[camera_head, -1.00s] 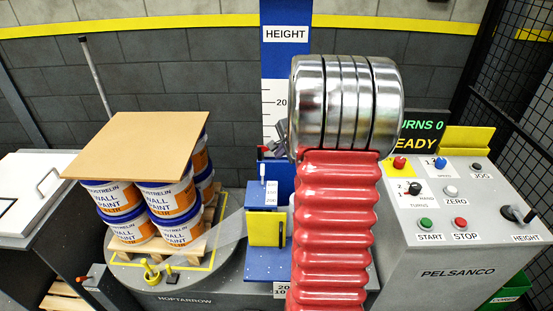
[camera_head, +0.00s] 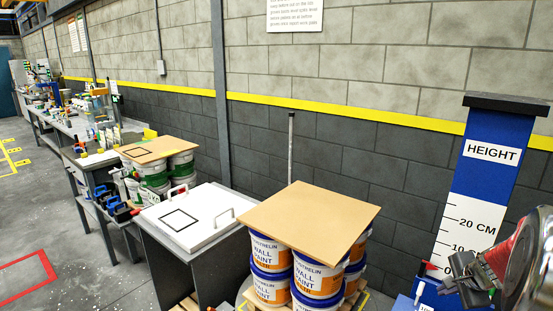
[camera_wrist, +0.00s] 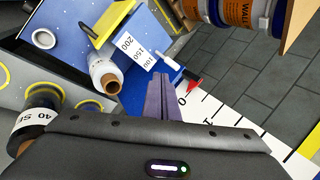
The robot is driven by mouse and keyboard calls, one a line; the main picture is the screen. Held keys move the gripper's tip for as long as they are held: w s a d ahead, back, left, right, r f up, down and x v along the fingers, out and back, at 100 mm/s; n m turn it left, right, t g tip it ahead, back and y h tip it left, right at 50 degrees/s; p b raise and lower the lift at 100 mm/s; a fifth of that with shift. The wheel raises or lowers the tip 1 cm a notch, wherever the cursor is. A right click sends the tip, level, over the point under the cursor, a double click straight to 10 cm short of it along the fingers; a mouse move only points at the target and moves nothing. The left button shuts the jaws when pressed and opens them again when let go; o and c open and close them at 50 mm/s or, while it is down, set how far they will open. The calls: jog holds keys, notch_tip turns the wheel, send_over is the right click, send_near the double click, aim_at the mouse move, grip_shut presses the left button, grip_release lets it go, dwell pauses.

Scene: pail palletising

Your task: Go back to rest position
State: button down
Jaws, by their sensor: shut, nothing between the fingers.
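My gripper (camera_head: 462,272) shows at the lower right edge of the head view, in front of the blue mast with the height scale (camera_head: 487,180). Part of my shiny arm link is behind it, cut off by the picture edge. In the wrist view my gripper (camera_wrist: 163,98) has its two dark fingers together with nothing between them. The fingertips are over the blue carriage (camera_wrist: 150,25) of the wrapping machine, near a red pointer (camera_wrist: 194,84) at the white scale. I cannot tell how far apart they are.
Stacked paint pails (camera_head: 320,277) stand on a pallet under a brown board (camera_head: 311,223). Left of them are a grey cabinet with a white lid (camera_head: 205,215) and another board-topped stack (camera_head: 155,172). A film roll (camera_wrist: 104,72) is near the gripper. Open floor lies left.

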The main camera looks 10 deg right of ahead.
jog(key=s+a+r+n, duration=0.4)
jog(key=s+a+n, duration=0.2)
jog(key=a, duration=0.7)
jog(key=s+a+r+n+y, duration=0.1)
jog(key=s+a+r+n, duration=0.4)
jog(key=a, duration=0.8)
jog(key=s+a+r+n, duration=0.4)
jog(key=s+a+n, duration=0.4)
jog(key=a, duration=0.5)
jog(key=shift+a+r+n+g, duration=0.15)
jog(key=shift+r+n+g, duration=0.15)
jog(key=shift+r+g, duration=0.1)
jog(key=shift+s, duration=0.1)
dwell(0.4)
